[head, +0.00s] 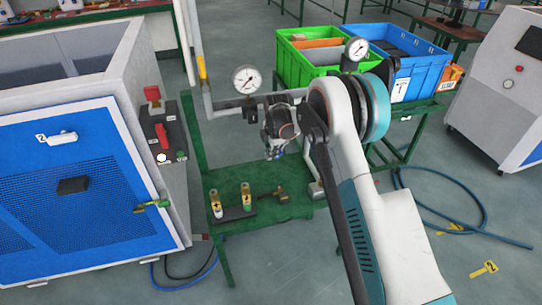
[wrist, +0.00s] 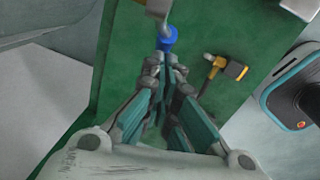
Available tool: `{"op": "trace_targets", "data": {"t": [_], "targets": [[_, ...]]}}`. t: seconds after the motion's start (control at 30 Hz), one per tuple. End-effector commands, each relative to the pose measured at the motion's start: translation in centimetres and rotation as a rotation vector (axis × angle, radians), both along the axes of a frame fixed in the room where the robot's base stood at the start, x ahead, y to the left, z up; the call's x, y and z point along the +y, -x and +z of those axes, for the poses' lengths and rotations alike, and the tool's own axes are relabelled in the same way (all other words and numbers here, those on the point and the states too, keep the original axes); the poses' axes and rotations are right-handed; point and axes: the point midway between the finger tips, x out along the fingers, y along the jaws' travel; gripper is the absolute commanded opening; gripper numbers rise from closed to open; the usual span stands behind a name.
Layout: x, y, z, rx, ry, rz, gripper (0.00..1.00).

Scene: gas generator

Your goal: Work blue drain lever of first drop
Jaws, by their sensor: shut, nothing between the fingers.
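The blue drain lever (wrist: 167,38) shows in the wrist view at the top centre, at the lower end of a grey pipe piece (wrist: 160,8). My gripper (wrist: 167,62) is shut and empty, with its fingertips just below the lever in the picture. I cannot tell whether they touch it. In the head view my gripper (head: 275,154) hangs above the green stand, below the pipe with the gauges. A small blue spot shows by its tip there, but the lever itself is mostly hidden by the gripper.
Pressure gauges (head: 246,79) rise from the pipe. A blue-fronted machine (head: 72,185) stands left. Green (head: 296,58) and blue (head: 420,76) crates stand behind. A blue hose (head: 480,205) lies on the floor at right.

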Motion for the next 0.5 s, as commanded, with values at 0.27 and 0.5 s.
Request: {"op": "trace_targets", "data": {"t": [0.27,0.5], "targets": [[-0.8,-0.7,-1.6,0.0,-0.001,0.0,0.0],[-1.5,-0.9,-2.5,0.0,-0.001,0.0,0.0]]}}
